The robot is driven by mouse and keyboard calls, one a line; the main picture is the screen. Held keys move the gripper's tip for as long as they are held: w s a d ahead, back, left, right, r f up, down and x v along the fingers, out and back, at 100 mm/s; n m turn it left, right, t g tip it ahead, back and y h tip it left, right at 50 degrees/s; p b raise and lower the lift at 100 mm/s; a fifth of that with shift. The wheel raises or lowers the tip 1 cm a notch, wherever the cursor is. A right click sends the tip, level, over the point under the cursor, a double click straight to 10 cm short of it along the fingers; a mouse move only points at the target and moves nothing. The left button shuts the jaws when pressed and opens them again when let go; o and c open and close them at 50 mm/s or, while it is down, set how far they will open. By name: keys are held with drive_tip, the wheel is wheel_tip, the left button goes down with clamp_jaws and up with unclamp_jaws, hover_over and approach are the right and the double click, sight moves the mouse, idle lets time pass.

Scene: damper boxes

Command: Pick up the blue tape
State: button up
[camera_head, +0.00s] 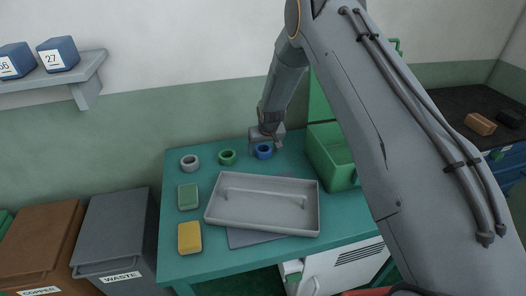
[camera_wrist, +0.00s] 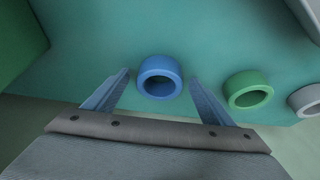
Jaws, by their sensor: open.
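The blue tape (camera_head: 264,151) is a small ring lying on the teal table (camera_head: 180,236) near its back edge. In the wrist view the blue tape (camera_wrist: 160,77) lies ahead of my gripper, centred between the lines of its two fingers. My gripper (camera_wrist: 162,92) is open and empty, its fingertips apart on either side of the near part of the ring. In the head view my gripper (camera_head: 265,146) is right at the blue tape, partly covering its back. I cannot tell whether the fingers touch it.
A green tape (camera_head: 227,157) and a grey tape (camera_head: 189,162) lie left of the blue one. A grey tray (camera_head: 262,226) with a handle stands in front. A green box (camera_head: 332,156) stands to the right. A green sponge (camera_head: 188,196) and a yellow sponge (camera_head: 190,237) lie at the left.

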drive_tip(key=c, duration=1.2)
